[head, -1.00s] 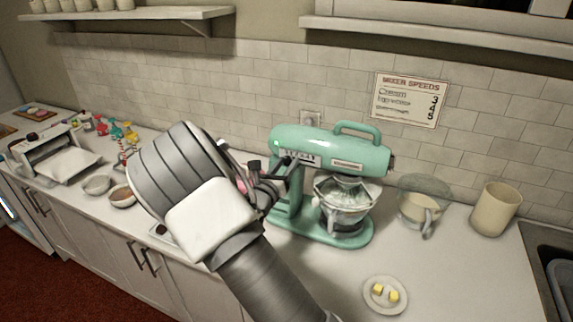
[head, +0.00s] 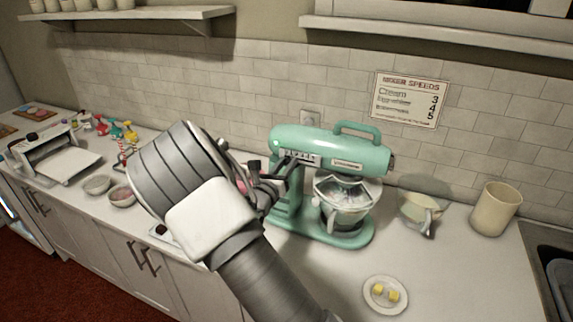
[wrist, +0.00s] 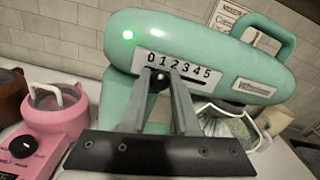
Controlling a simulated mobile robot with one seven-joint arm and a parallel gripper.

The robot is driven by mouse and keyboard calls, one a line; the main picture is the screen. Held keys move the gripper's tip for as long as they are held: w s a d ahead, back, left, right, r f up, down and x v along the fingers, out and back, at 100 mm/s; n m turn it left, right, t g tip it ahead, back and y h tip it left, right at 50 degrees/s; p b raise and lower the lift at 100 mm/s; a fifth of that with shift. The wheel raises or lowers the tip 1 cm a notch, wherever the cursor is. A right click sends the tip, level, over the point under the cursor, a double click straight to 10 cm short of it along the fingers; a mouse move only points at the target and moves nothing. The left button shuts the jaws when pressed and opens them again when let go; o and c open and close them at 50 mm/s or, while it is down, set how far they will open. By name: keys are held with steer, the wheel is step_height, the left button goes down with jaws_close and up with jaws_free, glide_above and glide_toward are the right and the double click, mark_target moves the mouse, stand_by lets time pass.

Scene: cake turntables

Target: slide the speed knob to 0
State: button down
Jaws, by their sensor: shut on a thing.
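The mint-green stand mixer (head: 330,150) stands on the counter. My gripper (wrist: 162,80) is shut on the knob, one finger on either side. In the head view my gripper (head: 288,164) reaches the mixer's side, and the knob is not clear there.
A pink appliance (wrist: 55,115) is close on the left in the wrist view. The mixer bowl (head: 345,205) is under the head. A plate with butter (head: 386,294), a jug (head: 420,212) and a beige canister (head: 495,208) stand to the right.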

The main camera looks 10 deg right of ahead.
stand_by(0.6)
steer(key=shift+w+a, duration=0.55)
steer(key=shift+a, duration=0.35)
steer(key=c, duration=0.7)
jaws_free()
steer(key=shift+s, duration=0.1)
steer(key=b+v, duration=0.3)
steer(key=v, duration=1.4)
steer(key=shift+s+a, duration=0.1)
steer(key=shift+a, duration=0.05)
